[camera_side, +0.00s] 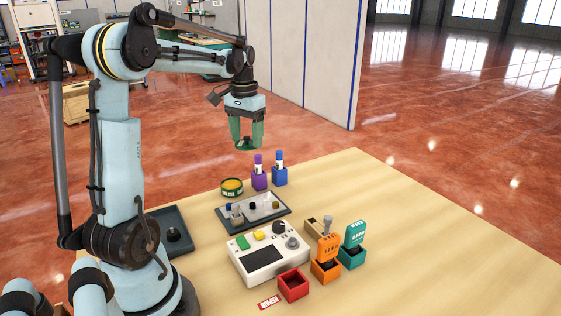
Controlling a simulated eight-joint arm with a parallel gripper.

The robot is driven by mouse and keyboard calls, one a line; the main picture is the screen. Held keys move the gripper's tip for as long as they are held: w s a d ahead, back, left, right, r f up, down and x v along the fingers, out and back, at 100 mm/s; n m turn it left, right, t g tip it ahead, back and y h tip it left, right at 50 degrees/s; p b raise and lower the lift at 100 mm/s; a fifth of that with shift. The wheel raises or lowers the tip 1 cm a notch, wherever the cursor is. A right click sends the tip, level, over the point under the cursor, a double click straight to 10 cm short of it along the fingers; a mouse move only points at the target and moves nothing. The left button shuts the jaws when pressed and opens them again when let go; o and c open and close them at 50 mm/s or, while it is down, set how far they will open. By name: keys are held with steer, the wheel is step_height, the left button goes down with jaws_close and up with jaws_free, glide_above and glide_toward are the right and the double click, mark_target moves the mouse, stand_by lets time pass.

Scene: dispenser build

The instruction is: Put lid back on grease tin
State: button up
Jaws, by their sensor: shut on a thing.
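The grease tin (232,188) stands open on the wooden table, left of the purple holder. It is a short dark round tin with yellow grease showing at its top. My gripper (246,139) points down, well above the table and a little to the right of the tin. Its green fingers are shut on a small dark green disc, which looks like the lid (245,145). The lid is clear of the tin, and the fingers partly hide it.
Purple (259,179) and blue (279,175) holders with markers stand right of the tin. A grey tray (227,223) with small parts lies in front, then a white device (268,258). Red, orange and teal boxes stand farther right. The table's right side is clear.

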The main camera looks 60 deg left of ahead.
steer(key=s+a+n, duration=0.2)
steer(key=s+a, duration=0.2)
steer(key=shift+m, duration=0.3)
steer(key=shift+f, duration=6.2)
jaws_close()
steer(key=shift+r, duration=0.2)
steer(key=shift+f, duration=0.2)
steer(key=o, duration=0.6)
jaws_free()
steer(key=shift+o, duration=0.2)
